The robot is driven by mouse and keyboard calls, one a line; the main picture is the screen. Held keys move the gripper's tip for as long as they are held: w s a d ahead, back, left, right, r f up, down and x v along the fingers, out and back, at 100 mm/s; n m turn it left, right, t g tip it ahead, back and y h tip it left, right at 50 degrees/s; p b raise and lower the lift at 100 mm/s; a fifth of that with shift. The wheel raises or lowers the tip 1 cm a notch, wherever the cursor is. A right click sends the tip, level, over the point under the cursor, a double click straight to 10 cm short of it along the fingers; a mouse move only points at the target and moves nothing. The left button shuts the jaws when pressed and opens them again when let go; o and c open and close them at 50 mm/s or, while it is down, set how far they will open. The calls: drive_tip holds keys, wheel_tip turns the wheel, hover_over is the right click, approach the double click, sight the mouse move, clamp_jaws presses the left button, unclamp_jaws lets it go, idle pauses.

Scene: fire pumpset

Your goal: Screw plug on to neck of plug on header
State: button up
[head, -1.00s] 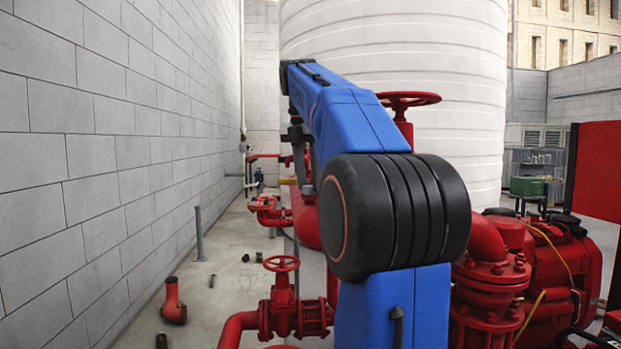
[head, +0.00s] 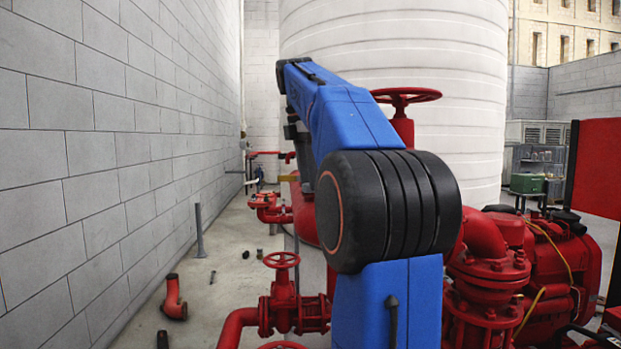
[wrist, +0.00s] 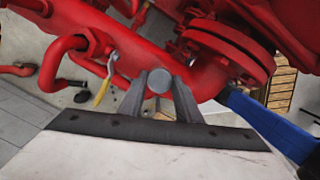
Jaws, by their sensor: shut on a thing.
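In the wrist view my gripper (wrist: 158,92) is shut on a grey round plug (wrist: 159,80), held between its two grey fingers. Behind the plug runs a thick red header pipe (wrist: 208,78). The neck on the header is not clearly seen; the plug and fingers may cover it. I cannot tell whether the plug touches the header. In the head view my blue arm blocks the middle and I cannot make out the gripper's fingers.
A flanged red joint (wrist: 235,48) is right of the gripper. A yellow-handled valve (wrist: 103,90) and red side pipe (wrist: 60,62) are left. In the head view, a red valve wheel (head: 282,260) stands beside my arm, and loose fittings (head: 174,298) lie on the floor by the wall.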

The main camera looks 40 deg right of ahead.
drive_tip(key=shift+m, duration=0.3)
drive_tip(key=m, duration=0.4)
drive_tip(key=shift+g, duration=0.4)
drive_tip(key=o, duration=1)
drive_tip(key=shift+s, duration=0.15)
drive_tip(key=n+t, duration=0.1)
drive_tip(key=n, duration=0.9)
drive_tip(key=shift+t, duration=0.3)
drive_tip(key=n, duration=0.3)
drive_tip(key=shift+n, duration=0.3)
